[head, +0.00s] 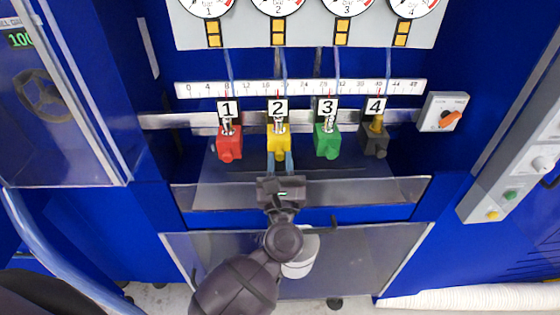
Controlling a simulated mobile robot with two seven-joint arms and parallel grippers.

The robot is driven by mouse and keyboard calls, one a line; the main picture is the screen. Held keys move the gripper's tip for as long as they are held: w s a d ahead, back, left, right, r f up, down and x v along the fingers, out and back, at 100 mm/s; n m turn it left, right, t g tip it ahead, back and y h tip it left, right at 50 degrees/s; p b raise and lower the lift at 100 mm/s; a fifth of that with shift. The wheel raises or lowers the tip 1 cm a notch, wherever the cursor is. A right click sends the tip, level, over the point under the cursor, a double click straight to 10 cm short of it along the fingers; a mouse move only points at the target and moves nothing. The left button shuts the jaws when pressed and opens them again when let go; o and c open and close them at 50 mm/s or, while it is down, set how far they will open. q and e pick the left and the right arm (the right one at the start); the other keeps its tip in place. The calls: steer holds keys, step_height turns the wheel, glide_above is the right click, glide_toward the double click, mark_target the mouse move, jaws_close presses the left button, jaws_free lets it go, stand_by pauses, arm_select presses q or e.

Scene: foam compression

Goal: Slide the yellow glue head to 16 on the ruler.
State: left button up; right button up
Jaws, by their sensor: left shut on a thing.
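The yellow glue head (279,138), labelled 2, sits on a horizontal rail below the white ruler (300,88). Its red pointer lies near the ruler's middle left; the exact reading is too small to tell. My left gripper (280,160) reaches up from below and its fingers are shut on the lower part of the yellow head. My right gripper is not in view.
A red head (229,143) labelled 1 stands to the left, a green head (327,140) labelled 3 and a dark head (375,141) labelled 4 to the right. An orange knob (449,119) is at the rail's right end. A clear guard (402,192) edges the front.

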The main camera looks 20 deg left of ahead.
arm_select(q)
steer(key=shift+a, duration=0.2)
jaws_close()
steer(key=shift+s+a, duration=0.25)
steer(key=shift+a, duration=0.3)
steer(key=shift+s+a, duration=0.2)
steer(key=shift+a, duration=0.3)
steer(key=o, duration=0.8)
jaws_free()
steer(key=shift+d, duration=0.1)
steer(key=shift+o, duration=0.5)
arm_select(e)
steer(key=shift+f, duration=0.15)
arm_select(q)
steer(key=b+v, duration=0.3)
steer(key=v, duration=0.7)
steer(key=shift+s+f+b, duration=0.25)
steer(key=shift+s+b, duration=0.05)
steer(key=shift+s, duration=0.05)
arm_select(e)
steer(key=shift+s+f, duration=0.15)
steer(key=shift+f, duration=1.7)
